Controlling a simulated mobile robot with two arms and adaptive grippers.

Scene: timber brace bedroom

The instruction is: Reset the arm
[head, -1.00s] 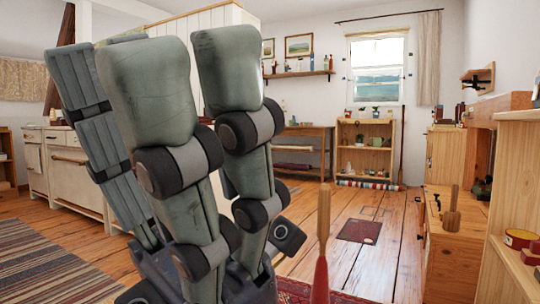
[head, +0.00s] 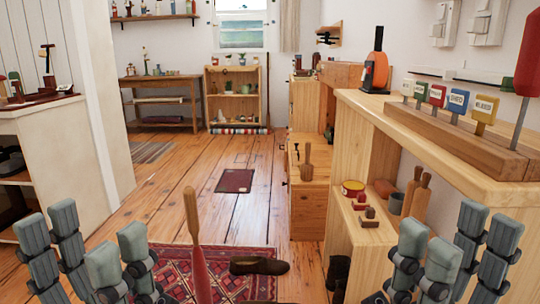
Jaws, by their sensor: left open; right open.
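My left gripper (head: 85,240) is at the bottom left of the head view. Its grey-green padded fingers point up and stand apart, with nothing between them. My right gripper (head: 455,245) is at the bottom right, also with fingers up, spread and empty. It is in front of the pale wooden shelf unit. The arms behind both grippers are mostly below the picture edge.
A tall red tool with a wooden upper end (head: 198,255) stands between the grippers. A dark shoe (head: 259,266) is near the patterned red rug (head: 165,262). The wooden shelf unit (head: 400,120) fills the right side.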

